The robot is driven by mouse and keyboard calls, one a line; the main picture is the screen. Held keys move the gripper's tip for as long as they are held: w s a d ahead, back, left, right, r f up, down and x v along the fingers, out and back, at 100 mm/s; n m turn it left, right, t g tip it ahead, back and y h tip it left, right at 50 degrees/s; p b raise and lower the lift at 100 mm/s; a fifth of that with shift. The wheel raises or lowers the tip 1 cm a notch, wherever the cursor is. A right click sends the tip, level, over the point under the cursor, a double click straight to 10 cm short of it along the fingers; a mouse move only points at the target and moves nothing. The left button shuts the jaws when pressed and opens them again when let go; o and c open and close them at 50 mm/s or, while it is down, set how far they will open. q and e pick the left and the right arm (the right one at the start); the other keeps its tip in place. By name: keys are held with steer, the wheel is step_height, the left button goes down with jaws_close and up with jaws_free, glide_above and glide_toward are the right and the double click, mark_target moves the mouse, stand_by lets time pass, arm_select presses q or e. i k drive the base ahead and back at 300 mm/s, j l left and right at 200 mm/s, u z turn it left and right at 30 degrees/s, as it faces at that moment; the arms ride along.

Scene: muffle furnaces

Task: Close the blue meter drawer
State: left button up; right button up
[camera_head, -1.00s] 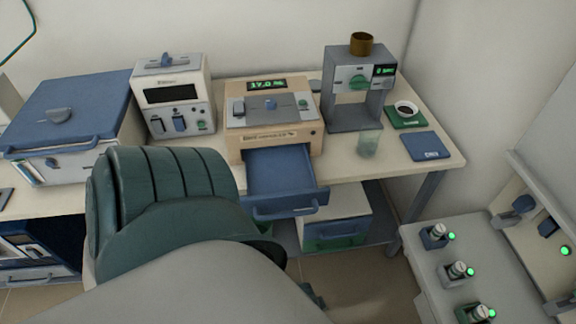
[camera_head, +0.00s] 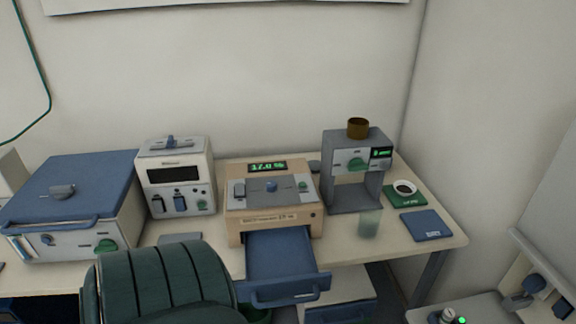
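The blue meter drawer (camera_head: 282,260) is pulled out toward me from the front of a beige meter (camera_head: 270,222) on the table. Its blue front handle (camera_head: 286,291) overhangs the table's front edge. The meter has a green lit display and a grey top panel with a blue knob. Neither of my grippers shows in the head view.
A dark green chair back (camera_head: 160,285) stands in front of the table, left of the drawer. A blue-lidded box (camera_head: 75,190) and a white device (camera_head: 176,180) are to the left. A grey machine (camera_head: 354,190), glass (camera_head: 369,222) and blue pad (camera_head: 426,225) are to the right.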

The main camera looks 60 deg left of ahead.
mark_target(281, 262)
steer(key=u, duration=1.75)
steer(key=i+j, duration=0.1)
steer(key=i, duration=0.4)
